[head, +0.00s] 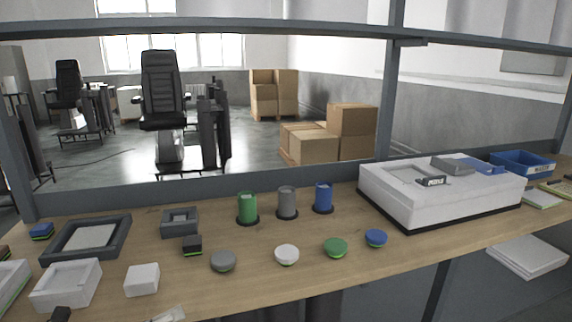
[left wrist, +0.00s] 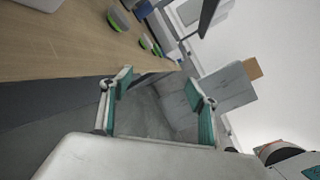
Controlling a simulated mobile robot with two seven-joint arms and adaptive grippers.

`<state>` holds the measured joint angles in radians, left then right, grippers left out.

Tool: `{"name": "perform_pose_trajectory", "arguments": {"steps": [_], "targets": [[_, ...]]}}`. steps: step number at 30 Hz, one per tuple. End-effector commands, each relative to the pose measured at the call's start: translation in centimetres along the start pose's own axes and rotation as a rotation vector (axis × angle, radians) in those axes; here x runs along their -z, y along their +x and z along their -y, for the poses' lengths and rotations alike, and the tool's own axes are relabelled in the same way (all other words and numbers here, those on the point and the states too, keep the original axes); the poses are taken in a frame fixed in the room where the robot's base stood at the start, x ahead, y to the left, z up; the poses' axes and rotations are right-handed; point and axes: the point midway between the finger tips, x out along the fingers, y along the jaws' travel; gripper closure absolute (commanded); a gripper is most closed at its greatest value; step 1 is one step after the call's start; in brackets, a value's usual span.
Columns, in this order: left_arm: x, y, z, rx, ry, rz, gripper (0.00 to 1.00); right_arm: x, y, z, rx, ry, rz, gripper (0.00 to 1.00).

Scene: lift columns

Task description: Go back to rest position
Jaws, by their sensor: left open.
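My left gripper (left wrist: 160,88) shows in the left wrist view with its two teal-padded fingers wide apart and nothing between them. It is off the front of the wooden table (left wrist: 75,55), over the floor. In the head view only a small pale piece at the bottom edge may belong to it. My right gripper is not clearly seen in either view. On the table (head: 305,262) stand a green cylinder (head: 247,207), a grey cylinder (head: 287,202) and a blue cylinder (head: 324,197). Several round pieces, among them a white disc (head: 287,255), lie in front.
A large white box (head: 420,205) stands at the table's right, a blue bin (head: 522,164) beyond it. Grey frames (head: 118,239) and white blocks (head: 142,280) sit at the left. A dark post (head: 436,292) and upper rail (head: 200,27) bound the bench.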

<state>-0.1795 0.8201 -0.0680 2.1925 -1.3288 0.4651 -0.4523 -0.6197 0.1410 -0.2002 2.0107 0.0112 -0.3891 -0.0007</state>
Motion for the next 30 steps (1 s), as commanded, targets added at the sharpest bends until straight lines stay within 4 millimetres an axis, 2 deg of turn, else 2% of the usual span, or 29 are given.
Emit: {"name": "perform_pose_trajectory", "arguments": {"steps": [1,5,8,11,13,15,18,21,24,27,30], "targets": [[0.4,-0.1,-0.5,0.001,-0.160,0.070,0.40,0.8,-0.1,-0.1,-0.001,0.001,-0.009,0.60],[2.0,-1.0,-3.7,-0.026,-0.599,0.265,0.40,1.1,-0.5,0.1,0.003,0.008,-0.009,0.60],[4.8,-2.2,-7.1,-0.073,-0.944,0.417,0.40,0.9,-0.9,0.4,0.009,0.013,-0.002,0.60],[9.4,-3.7,-10.5,-0.142,-1.288,0.564,0.40,0.5,-1.3,0.8,0.016,0.020,0.010,0.60],[13.8,-4.8,-12.4,-0.204,-1.523,0.664,0.40,0.2,-1.6,1.0,0.019,0.024,0.017,0.60],[18.1,-5.7,-13.6,-0.262,-1.726,0.747,0.40,0.3,-1.8,1.1,0.021,0.027,0.018,0.60],[23.6,-6.6,-14.2,-0.337,-1.955,0.839,0.40,0.6,-1.9,1.0,0.021,0.031,0.013,0.60],[27.7,-7.1,-14.0,-0.394,-2.115,0.899,0.40,0.9,-1.9,0.9,0.021,0.032,0.011,0.60],[30.2,-7.3,-13.7,-0.430,-2.207,0.933,0.40,0.9,-1.9,0.9,0.021,0.033,0.011,0.60],[31.1,-7.4,-13.5,-0.443,-2.244,0.946,0.40,0.8,-1.8,0.9,0.021,0.033,0.013,0.60],[31.1,-7.4,-13.5,-0.443,-2.244,0.946,0.40,0.8,-1.8,0.9,0.021,0.033,0.013,0.60]]}}
